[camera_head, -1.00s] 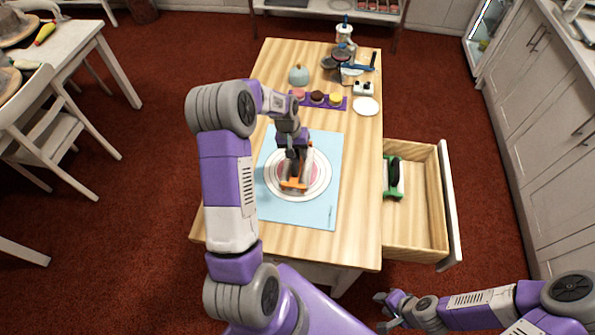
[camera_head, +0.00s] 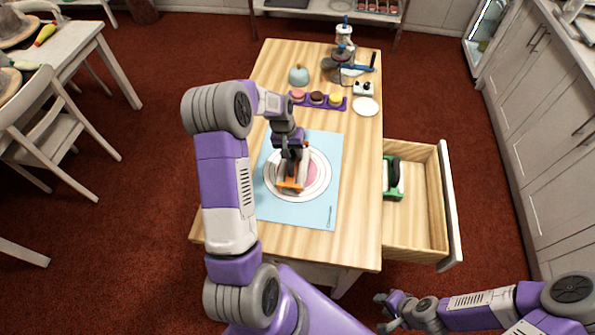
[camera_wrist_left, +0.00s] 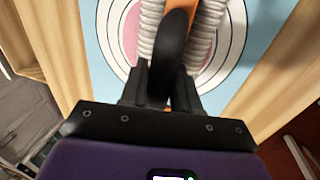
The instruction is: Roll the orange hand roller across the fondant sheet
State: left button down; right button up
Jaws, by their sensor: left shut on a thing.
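The orange hand roller (camera_head: 291,184) has an orange frame, a pale ribbed roller and a black handle. My left gripper (camera_head: 291,155) is shut on its handle, with the roller low over the fondant. In the left wrist view the black handle (camera_wrist_left: 170,55) sits between the fingers, with the ribbed roller (camera_wrist_left: 202,35) beyond. The fondant sheet (camera_head: 312,172) looks like a pink disc inside white rings on a light blue mat (camera_head: 330,140); the roller hides part of it. Whether roller and fondant touch is hard to tell. My right gripper (camera_head: 382,312) is open and empty, off the table's near right corner.
A purple tray (camera_head: 326,106) with small coloured cakes stands behind the mat. A pale blue dome (camera_head: 299,75), a white disc (camera_head: 366,106) and several tools stand at the back. An open drawer (camera_head: 422,245) at the right holds a green-framed tool (camera_head: 392,185).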

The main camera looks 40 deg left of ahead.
pick_arm(q)
jog(key=shift+s+f, duration=0.25)
jog(key=shift+w+d, duration=0.4)
jog(key=shift+d, duration=0.45)
jog(key=shift+w+d, duration=0.3)
jog(key=shift+d, duration=0.2)
jog(key=shift+r, duration=0.1)
jog(key=shift+w+d, duration=0.5)
jog(key=shift+d, duration=0.25)
jog(key=shift+w+d, duration=0.45)
jog(key=shift+d, duration=0.25)
jog(key=shift+a+r, duration=0.1)
jog(key=shift+r, duration=0.1)
